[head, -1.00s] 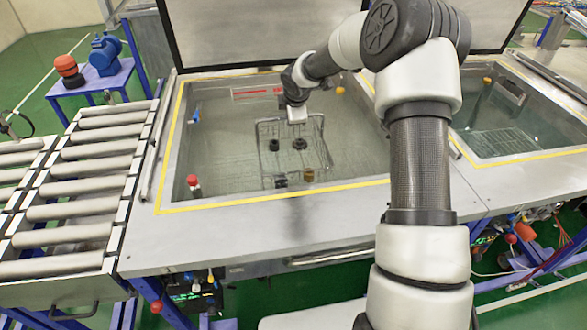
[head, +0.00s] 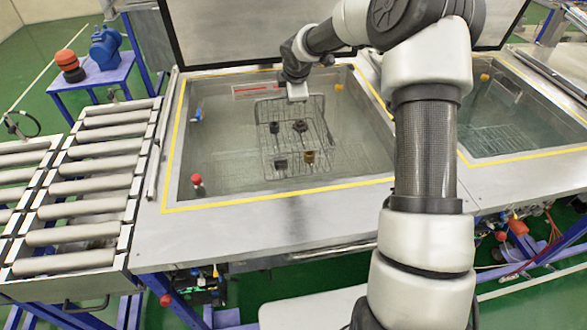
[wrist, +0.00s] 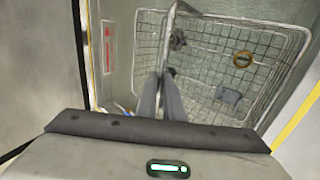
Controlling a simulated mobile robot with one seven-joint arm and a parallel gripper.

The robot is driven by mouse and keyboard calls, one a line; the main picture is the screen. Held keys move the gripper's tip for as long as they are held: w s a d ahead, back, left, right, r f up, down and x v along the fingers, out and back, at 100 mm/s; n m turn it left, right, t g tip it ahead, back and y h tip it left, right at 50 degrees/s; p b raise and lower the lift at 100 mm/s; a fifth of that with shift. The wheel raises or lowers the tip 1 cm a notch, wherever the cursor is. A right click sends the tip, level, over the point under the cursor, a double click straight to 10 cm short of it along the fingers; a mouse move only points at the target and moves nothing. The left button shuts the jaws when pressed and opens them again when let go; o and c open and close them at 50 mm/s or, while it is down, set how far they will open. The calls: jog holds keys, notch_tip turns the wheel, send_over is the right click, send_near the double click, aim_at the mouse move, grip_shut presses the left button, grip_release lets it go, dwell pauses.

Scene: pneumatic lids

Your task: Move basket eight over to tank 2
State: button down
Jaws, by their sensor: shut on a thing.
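A wire basket (head: 290,145) with several small dark parts and a brownish ring in it hangs inside the left tank (head: 290,194). My gripper (head: 297,98) is shut on the basket's far side and holds it. In the wrist view the basket (wrist: 289,75) shows below and beyond my two closed fingers (wrist: 162,82); the exact grip point is partly hidden. The right tank (head: 530,152) is open and part of it is hidden behind my arm. I cannot read a number on the basket or the tanks.
A roller conveyor (head: 88,187) stands left of the left tank. Raised lids (head: 235,35) stand behind the tanks. A metal divider separates the two tanks. A red-capped fitting (head: 197,182) is at the left tank's near left corner. A blue table (head: 95,80) stands far left.

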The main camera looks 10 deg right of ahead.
jog(key=shift+w+r, duration=0.1)
jog(key=shift+r, duration=3.05)
dwell(2.5)
